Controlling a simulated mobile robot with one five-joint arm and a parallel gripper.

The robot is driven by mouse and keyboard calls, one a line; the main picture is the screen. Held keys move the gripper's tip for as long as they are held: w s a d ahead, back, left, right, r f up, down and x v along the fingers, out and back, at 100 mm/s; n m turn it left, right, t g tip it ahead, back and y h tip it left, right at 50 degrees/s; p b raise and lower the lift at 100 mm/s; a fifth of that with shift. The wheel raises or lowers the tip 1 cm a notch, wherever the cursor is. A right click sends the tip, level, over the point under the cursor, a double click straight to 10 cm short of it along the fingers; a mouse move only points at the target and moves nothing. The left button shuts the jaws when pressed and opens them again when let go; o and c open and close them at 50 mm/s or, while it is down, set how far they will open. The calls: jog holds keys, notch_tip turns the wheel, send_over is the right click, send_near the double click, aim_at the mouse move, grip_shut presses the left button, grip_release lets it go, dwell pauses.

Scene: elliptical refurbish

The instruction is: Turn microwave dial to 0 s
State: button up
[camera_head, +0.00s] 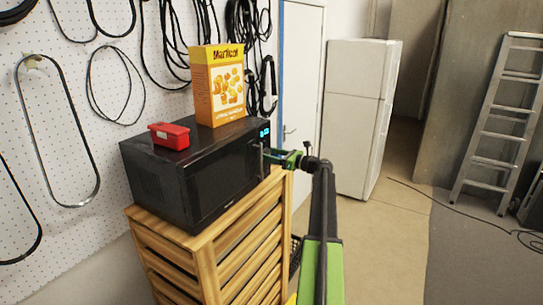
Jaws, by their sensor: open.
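A black microwave (190,172) stands on a slatted wooden stand, its front turned to the right of the picture. A small blue lit display (264,132) shows at the upper right of its front; its digits are too small to read. The dial cannot be made out, and the lower control panel is partly hidden by my gripper. My gripper (268,156) is open at the right end of the microwave front, just below the display. I cannot tell whether it touches the panel or surrounds the dial.
A yellow cereal box (218,87) and a red box (169,135) sit on the microwave. The wooden stand (215,258) is below, against a pegboard wall with hanging cables. A white fridge (355,120) and a ladder (497,125) stand farther back. Floor right of my arm is mostly clear.

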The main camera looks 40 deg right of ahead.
grip_shut()
jog(key=shift+n, duration=0.3)
